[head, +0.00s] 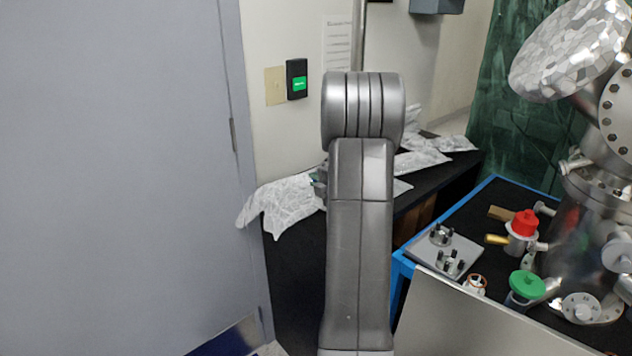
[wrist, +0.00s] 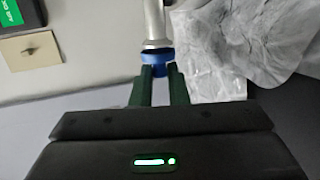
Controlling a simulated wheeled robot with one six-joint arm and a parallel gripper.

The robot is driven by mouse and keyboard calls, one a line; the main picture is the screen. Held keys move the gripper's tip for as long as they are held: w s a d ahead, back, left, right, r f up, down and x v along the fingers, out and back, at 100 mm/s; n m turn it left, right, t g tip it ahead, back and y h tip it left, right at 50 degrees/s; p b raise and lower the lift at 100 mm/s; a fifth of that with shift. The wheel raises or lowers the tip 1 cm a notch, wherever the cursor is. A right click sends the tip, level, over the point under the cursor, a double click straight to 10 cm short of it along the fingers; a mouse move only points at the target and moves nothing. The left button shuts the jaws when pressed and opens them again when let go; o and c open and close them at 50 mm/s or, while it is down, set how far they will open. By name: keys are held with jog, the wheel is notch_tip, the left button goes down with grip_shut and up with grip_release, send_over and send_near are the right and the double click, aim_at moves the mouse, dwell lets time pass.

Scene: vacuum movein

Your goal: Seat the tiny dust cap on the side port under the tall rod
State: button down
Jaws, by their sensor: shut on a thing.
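My gripper (wrist: 160,70) shows in the wrist view, with two dark green fingers shut on a small blue piece, which looks like the dust cap (wrist: 157,57). The blue piece sits at the fingertips, directly below the flared lower end of a metal rod (wrist: 154,20) in the picture. I cannot tell whether the blue piece touches the rod's end or is apart from it. No side port can be made out. In the head view, the tall rod (head: 358,35) rises behind my arm, which hides its lower part and my gripper.
Crumpled white sheets (head: 282,203) lie on a black bench (head: 290,255); one (wrist: 215,50) is right of the fingers. A cart at right holds a grey plate (head: 425,252), a red-capped part (head: 524,222), a green-capped part (head: 526,285) and steel chamber hardware. A door (head: 110,170) fills the left.

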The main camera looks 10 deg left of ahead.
jog(key=shift+w+d, duration=0.3)
jog(key=shift+w, duration=0.05)
dwell(0.4)
jog(key=c, duration=1.3)
grip_release()
jog(key=shift+s, duration=0.1)
jog(key=b+v, duration=0.1)
jog(key=v, duration=1.2)
jog(key=shift+s+d, duration=0.2)
jog(key=shift+d, duration=0.1)
jog(key=p+x, duration=0.1)
jog(key=x, duration=1.3)
jog(key=shift+r, duration=0.1)
jog(key=shift+s, duration=0.2)
